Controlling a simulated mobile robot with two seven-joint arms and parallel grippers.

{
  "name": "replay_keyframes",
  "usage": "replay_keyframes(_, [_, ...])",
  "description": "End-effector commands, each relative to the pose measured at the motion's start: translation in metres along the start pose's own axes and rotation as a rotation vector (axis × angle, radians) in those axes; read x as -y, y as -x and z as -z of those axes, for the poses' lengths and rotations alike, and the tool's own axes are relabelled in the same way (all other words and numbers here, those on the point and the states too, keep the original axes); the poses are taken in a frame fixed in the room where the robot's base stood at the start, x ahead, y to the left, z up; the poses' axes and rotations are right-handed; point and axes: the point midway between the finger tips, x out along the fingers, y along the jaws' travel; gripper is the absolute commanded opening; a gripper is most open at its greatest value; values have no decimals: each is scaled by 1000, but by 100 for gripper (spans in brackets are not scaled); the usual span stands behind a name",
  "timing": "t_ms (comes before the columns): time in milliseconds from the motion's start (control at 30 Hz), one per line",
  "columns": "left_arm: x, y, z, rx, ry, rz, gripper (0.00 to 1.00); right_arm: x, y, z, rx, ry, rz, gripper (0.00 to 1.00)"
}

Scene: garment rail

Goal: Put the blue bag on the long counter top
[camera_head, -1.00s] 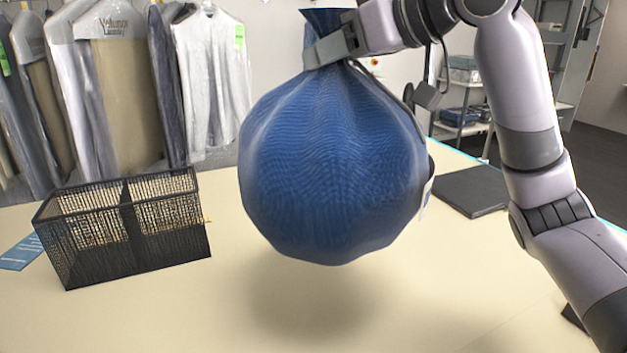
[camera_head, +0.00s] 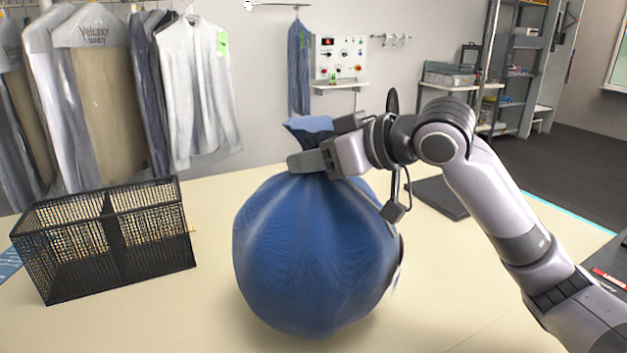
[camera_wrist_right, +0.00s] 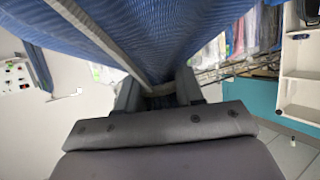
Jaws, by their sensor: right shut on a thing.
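The blue bag (camera_head: 312,255) is a full, round cloth sack with a gathered neck. It is upright at the middle of the long counter top (camera_head: 450,290), which is pale cream. The bag's underside is at or close to the counter; I cannot tell whether it touches. My right gripper (camera_head: 308,162) is shut on the bag's neck from the right, with the loose top sticking up above the fingers. In the right wrist view the blue cloth (camera_wrist_right: 165,45) fills the space at the fingers. My left gripper is not in view.
A black wire basket (camera_head: 105,245) with two compartments stands on the counter left of the bag. A dark flat folder-like thing (camera_head: 440,197) lies behind and right. Garments in clear covers (camera_head: 110,90) hang at the back left.

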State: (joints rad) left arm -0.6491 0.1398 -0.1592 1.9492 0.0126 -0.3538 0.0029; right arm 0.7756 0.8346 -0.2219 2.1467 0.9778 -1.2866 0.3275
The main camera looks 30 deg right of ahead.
Motion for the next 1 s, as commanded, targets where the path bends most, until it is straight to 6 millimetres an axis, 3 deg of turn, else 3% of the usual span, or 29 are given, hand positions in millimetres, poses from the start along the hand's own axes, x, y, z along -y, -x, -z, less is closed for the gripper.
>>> replay_keyframes(167, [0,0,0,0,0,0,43,0,-1,-3,-10,2,-1,0])
replay_keyframes(500, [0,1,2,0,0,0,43,0,-12,-30,-9,2,0,0])
replay_keyframes(967, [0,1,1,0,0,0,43,0,-14,-35,-11,3,-1,0])
replay_keyframes(1000, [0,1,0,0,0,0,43,0,-16,-39,-1,1,0,40])
